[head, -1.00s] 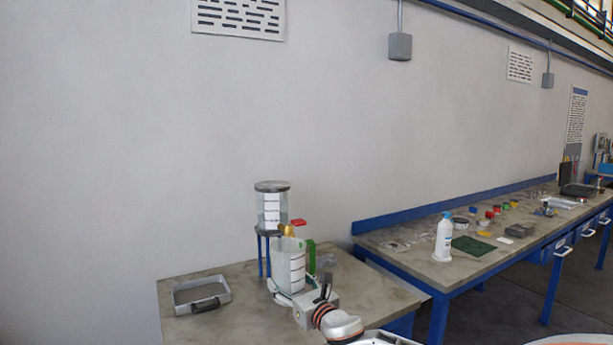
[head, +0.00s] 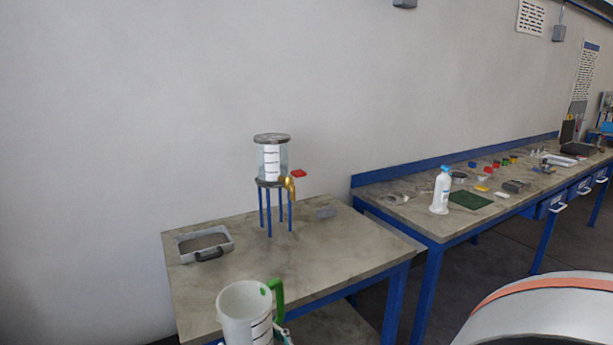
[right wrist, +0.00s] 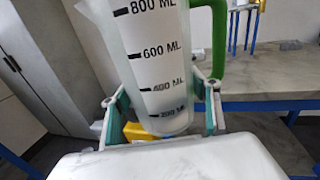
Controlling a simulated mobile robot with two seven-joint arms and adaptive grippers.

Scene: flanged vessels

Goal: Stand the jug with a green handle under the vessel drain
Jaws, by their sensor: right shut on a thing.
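The vessel (head: 272,160) is a clear cylinder with a grey lid, standing on blue legs (head: 268,212) on the near table. Its brass drain tap (head: 289,188) points down at its right front, with a red piece (head: 299,173) beside it. The jug (head: 243,318), translucent white with a green handle (head: 277,294), is upright at the bottom of the head view, nearer me than the vessel and overlapping the table's front edge. In the right wrist view, my right gripper (right wrist: 163,103) is shut around the jug's lower body (right wrist: 160,75). My left gripper is out of view.
A grey tray with a black handle (head: 182,252) lies on the table's left. The tabletop (head: 300,255) between jug and vessel is clear. A longer bench at right holds a white bottle (head: 441,190) and small items.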

